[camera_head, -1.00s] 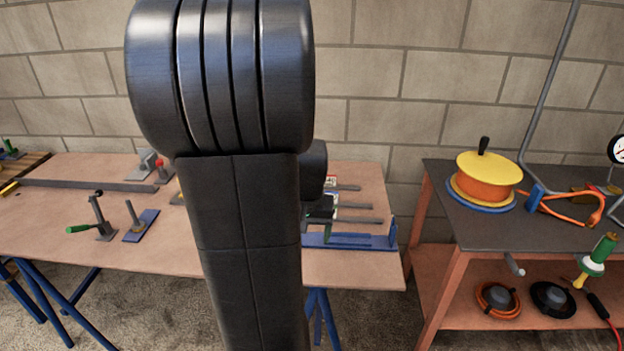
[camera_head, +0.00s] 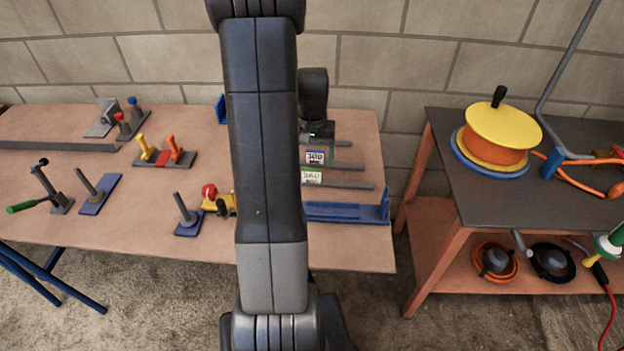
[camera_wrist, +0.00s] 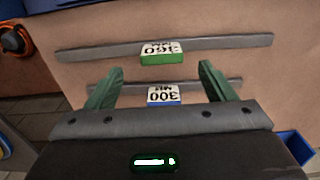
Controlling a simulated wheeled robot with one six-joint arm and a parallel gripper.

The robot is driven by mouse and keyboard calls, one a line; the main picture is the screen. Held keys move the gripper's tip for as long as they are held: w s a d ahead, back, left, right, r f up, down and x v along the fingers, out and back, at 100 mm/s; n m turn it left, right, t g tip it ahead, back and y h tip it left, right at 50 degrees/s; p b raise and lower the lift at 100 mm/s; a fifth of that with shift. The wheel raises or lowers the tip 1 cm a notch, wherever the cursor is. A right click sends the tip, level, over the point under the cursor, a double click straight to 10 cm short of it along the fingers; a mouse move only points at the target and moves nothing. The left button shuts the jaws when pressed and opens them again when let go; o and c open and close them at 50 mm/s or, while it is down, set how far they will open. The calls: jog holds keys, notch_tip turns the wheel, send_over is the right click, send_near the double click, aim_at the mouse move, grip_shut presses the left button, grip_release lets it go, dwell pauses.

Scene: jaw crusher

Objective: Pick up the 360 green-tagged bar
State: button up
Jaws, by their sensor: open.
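The 360 green-tagged bar (camera_wrist: 215,44) is a long flat grey bar, lying across the upper part of the wrist view with its green and white tag (camera_wrist: 162,53) at mid-length. In the head view its right part (camera_head: 348,185) shows on the bench; my arm hides its left part. My gripper (camera_wrist: 161,73) is open and empty, its green fingers pointing toward this bar. A second grey bar with a blue 300 tag (camera_wrist: 163,96) passes behind or between the fingers. In the head view my gripper (camera_head: 318,133) is beyond both tags, mostly hidden.
A blue rack (camera_head: 345,212) lies at the bench's front right. Clamps, posts and a long grey bar (camera_head: 60,146) occupy the left. A trolley with a yellow-topped reel (camera_head: 495,135) stands right, across a gap from the bench.

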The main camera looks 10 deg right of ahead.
aim_at(312, 170)
jog(key=shift+w+a+f, duration=0.1)
jog(key=shift+f, duration=3.55)
jog(key=c, duration=1.3)
